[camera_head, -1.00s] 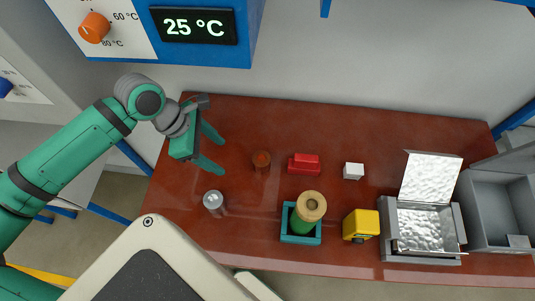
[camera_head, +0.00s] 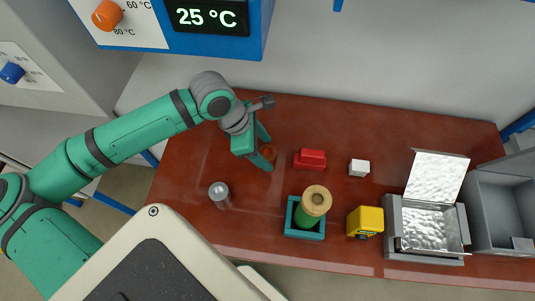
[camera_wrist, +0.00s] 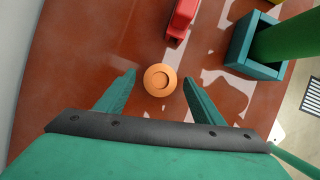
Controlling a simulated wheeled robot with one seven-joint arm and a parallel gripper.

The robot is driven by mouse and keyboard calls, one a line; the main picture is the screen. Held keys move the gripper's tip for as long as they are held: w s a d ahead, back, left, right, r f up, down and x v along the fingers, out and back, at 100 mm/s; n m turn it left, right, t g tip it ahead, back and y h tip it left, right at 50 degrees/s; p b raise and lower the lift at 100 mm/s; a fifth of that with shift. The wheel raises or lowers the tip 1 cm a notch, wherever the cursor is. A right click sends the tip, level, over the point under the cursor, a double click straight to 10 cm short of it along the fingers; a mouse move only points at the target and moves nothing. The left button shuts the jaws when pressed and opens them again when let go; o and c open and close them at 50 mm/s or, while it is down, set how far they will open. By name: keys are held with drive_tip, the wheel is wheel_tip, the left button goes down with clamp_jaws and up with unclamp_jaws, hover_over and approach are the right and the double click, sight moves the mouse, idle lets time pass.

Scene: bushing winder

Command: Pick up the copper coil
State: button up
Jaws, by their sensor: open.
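The copper coil (camera_wrist: 160,79) is a small round orange-brown piece with a round recess in its top. It stands on the reddish-brown table. In the wrist view it lies between and just ahead of the two green fingers of my gripper (camera_wrist: 158,82), with a gap on each side. My gripper is open and empty. I cannot tell its exact height over the table.
Beside the coil are a red block (camera_head: 310,159) and a silver cylinder (camera_head: 219,194).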

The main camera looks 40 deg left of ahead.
drive_tip(key=shift+x, duration=0.85)
drive_tip(key=c, duration=1.2)
